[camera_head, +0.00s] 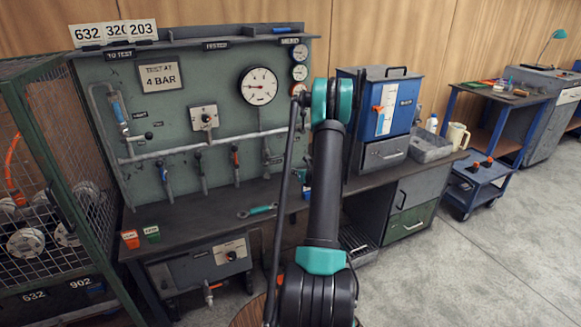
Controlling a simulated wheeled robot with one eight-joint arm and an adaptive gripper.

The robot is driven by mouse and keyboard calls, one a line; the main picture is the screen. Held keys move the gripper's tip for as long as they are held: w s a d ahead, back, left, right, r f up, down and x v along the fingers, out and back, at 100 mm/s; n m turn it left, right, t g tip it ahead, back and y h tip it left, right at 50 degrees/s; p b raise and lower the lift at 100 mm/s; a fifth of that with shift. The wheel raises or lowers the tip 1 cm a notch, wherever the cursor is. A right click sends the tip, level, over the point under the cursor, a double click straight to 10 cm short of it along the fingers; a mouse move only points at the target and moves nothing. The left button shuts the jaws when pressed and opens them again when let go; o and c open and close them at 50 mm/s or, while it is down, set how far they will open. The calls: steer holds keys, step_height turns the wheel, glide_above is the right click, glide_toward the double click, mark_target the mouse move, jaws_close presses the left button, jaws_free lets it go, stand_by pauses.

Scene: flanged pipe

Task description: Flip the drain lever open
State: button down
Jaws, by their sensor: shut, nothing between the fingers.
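A green test panel (185,95) stands behind the dark bench, with a grey pipe (190,150) running across it. Several small valves with levers hang below the pipe, among them a blue-handled one (164,174) at left and a red-handled one (235,158) further right. Another small valve with an orange-red handle (208,292) sits under the bench front. The labels are too small to read, so I cannot tell which is the drain lever. My arm rises in front of the panel's right end, and I cannot make out my gripper.
A round gauge (259,86) and a "TEST AT 4 BAR" sign (160,76) are on the panel. A teal-handled tool (258,211) lies on the bench (200,217). A wire cage (50,190) stands at left, a blue cabinet (385,108) at right. Floor is clear at lower right.

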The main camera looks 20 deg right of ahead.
steer(key=x, duration=0.9)
steer(key=shift+w+a+f, duration=0.1)
steer(key=shift+w+f, duration=0.1)
steer(key=shift+w, duration=0.15)
steer(key=shift+s+d+r, duration=0.1)
steer(key=shift+d+r, duration=0.1)
steer(key=shift+r, duration=0.8)
steer(key=shift+d+r, duration=0.2)
steer(key=shift+r, duration=0.85)
